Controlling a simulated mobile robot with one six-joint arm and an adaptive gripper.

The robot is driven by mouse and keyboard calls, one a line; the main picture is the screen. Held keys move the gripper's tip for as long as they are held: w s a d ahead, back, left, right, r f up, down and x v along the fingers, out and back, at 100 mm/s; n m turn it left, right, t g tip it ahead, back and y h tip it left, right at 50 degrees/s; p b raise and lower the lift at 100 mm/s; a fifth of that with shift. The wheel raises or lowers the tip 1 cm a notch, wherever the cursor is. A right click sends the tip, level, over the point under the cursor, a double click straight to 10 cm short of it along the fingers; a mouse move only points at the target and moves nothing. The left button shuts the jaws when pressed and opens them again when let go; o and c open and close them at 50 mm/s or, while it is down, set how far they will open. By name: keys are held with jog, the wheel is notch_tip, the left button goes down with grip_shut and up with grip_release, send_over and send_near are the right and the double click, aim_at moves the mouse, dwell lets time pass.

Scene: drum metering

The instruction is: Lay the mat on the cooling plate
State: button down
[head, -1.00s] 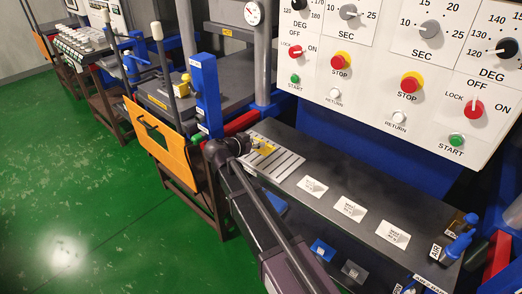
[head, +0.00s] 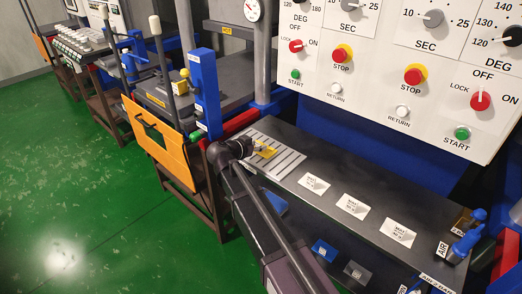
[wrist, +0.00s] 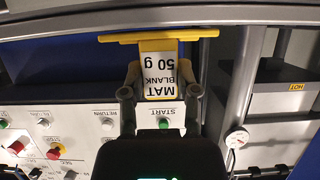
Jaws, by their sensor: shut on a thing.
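My gripper (wrist: 160,88) is shut on the mat (wrist: 160,42), a yellow piece with a wide crossbar and a white label reading "MAT BLANK 50 g", upside down in the wrist view. The fingers grip either side of the labelled part. In the head view my gripper (head: 252,148) and the yellow mat (head: 266,153) are over the left part of a light grey slatted plate (head: 291,166), which looks like the cooling plate. I cannot tell whether the mat touches it. My gripper and arm hide part of the plate's left side.
White cards (head: 352,206) lie on the dark bench right of the slatted plate. A control panel (head: 400,60) overhangs behind. A blue post (head: 205,90) and an orange guard (head: 160,140) stand to the left.

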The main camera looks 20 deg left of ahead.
jog(key=shift+f, duration=0.15)
jog(key=shift+c, duration=1.8)
grip_release()
jog(key=shift+s+a+r, duration=0.1)
jog(key=shift+s+r, duration=0.15)
jog(key=shift+r, duration=0.05)
jog(key=p+v, duration=0.4)
jog(key=v, duration=0.7)
jog(key=shift+s+a+p, duration=0.15)
jog(key=shift+p, duration=0.2)
